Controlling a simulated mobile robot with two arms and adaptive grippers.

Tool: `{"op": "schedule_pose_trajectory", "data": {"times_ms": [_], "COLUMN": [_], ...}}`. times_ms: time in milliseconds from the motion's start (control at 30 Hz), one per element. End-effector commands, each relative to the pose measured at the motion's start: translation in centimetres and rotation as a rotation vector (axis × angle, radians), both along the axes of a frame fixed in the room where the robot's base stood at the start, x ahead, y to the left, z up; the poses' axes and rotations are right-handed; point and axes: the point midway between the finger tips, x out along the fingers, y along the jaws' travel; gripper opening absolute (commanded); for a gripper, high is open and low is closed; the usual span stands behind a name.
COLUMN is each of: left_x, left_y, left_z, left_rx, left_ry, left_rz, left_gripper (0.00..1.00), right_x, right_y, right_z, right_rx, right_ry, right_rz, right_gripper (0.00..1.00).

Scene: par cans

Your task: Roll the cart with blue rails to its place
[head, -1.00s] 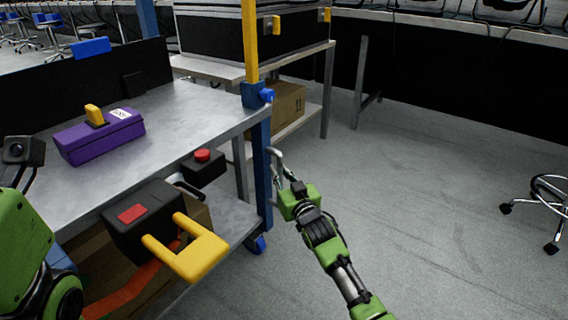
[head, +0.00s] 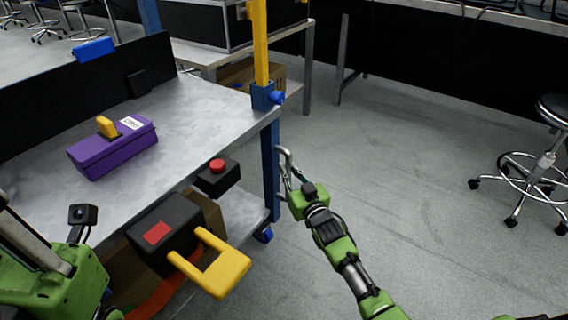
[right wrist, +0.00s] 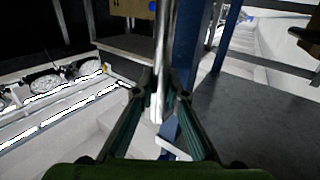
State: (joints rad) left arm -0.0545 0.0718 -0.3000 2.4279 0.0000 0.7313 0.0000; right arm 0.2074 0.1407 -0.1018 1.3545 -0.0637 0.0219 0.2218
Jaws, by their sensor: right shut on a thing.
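The cart (head: 190,106) has a grey metal top, a blue corner post (head: 270,165), a yellow upright above it and a blue caster. An upright metal handle (head: 284,165) sticks out on its right side. My right gripper (head: 291,182) is shut on this handle. In the right wrist view, both fingers (right wrist: 160,105) close around the metal bar (right wrist: 162,50), beside the blue post (right wrist: 187,55). The green end of my left arm (head: 55,278) is at the lower left; its fingers are hidden. A purple case (head: 115,150) lies on the cart top.
A black box with a yellow handle (head: 225,272) and a red-button box (head: 217,178) are at the cart's near edge. Behind stands a grey-legged table (head: 308,70). A wheeled stool (head: 540,165) is at the right. The grey floor between cart and stool is clear.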

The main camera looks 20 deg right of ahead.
Motion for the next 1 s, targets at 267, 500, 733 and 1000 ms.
{"op": "schedule_pose_trajectory", "data": {"times_ms": [267, 500, 733, 1000], "left_x": [0.05, 0.06, 0.07, 0.01], "left_y": [0.03, 0.02, 0.00, 0.05], "left_z": [-0.19, -0.21, -0.22, -0.11], "left_rx": [-0.001, -0.001, -0.001, -0.001], "left_ry": [0.010, 0.010, 0.011, 0.008], "left_rz": [0.000, -0.001, -0.001, 0.000], "left_gripper": [0.00, 0.00, 0.00, 0.00], "right_x": [-0.33, -0.33, -0.29, -0.77], "right_y": [-0.21, -0.21, -0.20, -0.25], "right_z": [-0.21, -0.22, -0.11, -0.08], "right_rx": [0.000, 0.000, 0.000, 0.000], "right_ry": [0.004, 0.003, 0.002, 0.001], "right_rz": [0.000, 0.000, 0.000, 0.000], "right_gripper": [0.00, 0.15, 0.30, 0.30]}}
